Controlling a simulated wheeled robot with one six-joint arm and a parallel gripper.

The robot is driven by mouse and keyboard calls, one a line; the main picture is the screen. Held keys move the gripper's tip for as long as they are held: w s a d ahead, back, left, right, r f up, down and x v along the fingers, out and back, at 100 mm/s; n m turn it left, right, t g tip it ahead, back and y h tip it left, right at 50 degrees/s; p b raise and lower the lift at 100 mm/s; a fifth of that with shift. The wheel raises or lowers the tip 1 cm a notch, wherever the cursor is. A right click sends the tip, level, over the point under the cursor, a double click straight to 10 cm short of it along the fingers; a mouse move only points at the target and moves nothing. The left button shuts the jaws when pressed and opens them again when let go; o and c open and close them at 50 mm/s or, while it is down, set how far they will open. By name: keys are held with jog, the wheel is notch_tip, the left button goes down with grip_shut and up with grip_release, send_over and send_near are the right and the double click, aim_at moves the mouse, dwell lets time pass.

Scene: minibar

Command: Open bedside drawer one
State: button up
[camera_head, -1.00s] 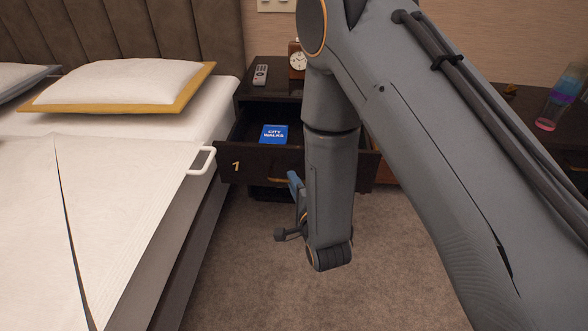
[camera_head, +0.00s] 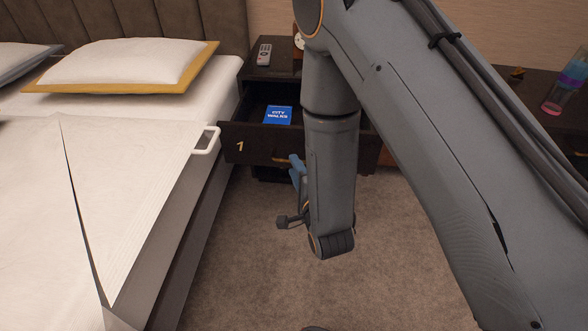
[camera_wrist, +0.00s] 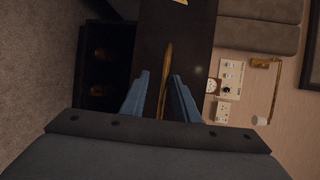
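Drawer one (camera_head: 262,150) has a dark front with a gold number 1. It is pulled out from the nightstand (camera_head: 272,72), and a blue "City Walks" book (camera_head: 278,115) shows inside. Its gold handle (camera_head: 281,160) is partly hidden by my arm. My gripper (camera_head: 297,168) is in front of the drawer, near the handle. In the wrist view my gripper (camera_wrist: 159,76) is open, with its two blue fingers apart on either side of the gold handle (camera_wrist: 167,68). Gaps show between the fingers and the handle; contact cannot be seen.
The bed (camera_head: 120,195) stands close on the left, with a white rail (camera_head: 207,141) beside the drawer's left end. A remote (camera_head: 264,54) and a partly hidden clock (camera_head: 298,41) are on the nightstand. A bottle (camera_head: 566,85) stands at right. Carpet (camera_head: 250,270) in front is clear.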

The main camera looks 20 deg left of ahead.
jog(key=p+v, duration=0.1)
jog(key=v, duration=0.7)
jog(key=shift+p, duration=0.3)
jog(key=shift+f, duration=0.1)
jog(key=w+d+r+n+g+h, duration=0.2)
jog(key=d+r+n+g+h, duration=0.25)
jog(key=r+n+g, duration=0.2)
jog(key=s+d+r+n+g+h, duration=0.4)
jog(key=s+d+r+n+g, duration=0.2)
jog(key=s+d+r+n, duration=0.7)
jog(key=s+d+r+m+p, duration=0.2)
jog(key=d+r+m+p, duration=0.2)
jog(key=d+r+p, duration=0.4)
jog(key=s+d+r+m+p, duration=0.2)
jog(key=d+r+m+p, duration=0.2)
jog(key=d+r+p, duration=0.5)
notch_tip(320, 180, up, 3)
jog(key=p, duration=0.7)
jog(key=shift+h+p, duration=0.3)
jog(key=shift+h, duration=0.05)
